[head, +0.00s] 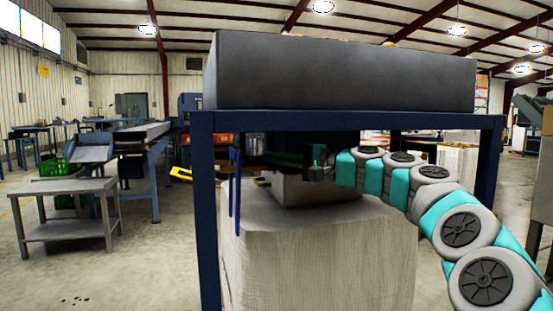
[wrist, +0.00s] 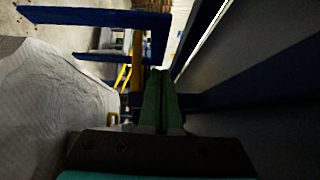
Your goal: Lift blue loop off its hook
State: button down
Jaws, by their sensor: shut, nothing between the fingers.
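A slim blue loop (head: 238,195) hangs upright under the frame's left side in the head view. In the wrist view a blue U-shaped piece (wrist: 160,42), which looks like this loop, lies beyond the fingertips, its two long sides running left. My gripper (head: 270,158) is under the frame, to the right of the loop in the head view, and looks apart from it. In the wrist view my gripper's green fingers (wrist: 160,74) are shut together and empty. I cannot make out the hook or where the loop rests on it.
A dark blue frame (head: 208,220) carries a big grey box (head: 340,72) just above my arm. A large pale sack-like block (head: 320,250) stands below. A small yellow piece (head: 262,182) sits right of the loop. A grey table (head: 65,186) stands at left.

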jog(key=x, duration=0.6)
jog(key=shift+w+a, duration=0.2)
jog(key=shift+a, duration=0.2)
jog(key=shift+a, duration=0.15)
jog(key=s+a+n, duration=0.1)
jog(key=s+a, duration=0.2)
jog(key=a, duration=0.8)
jog(key=shift+s+f+g+h+p, duration=0.15)
jog(key=shift+f+g+h+p, duration=0.15)
jog(key=shift+f+h+p, duration=0.15)
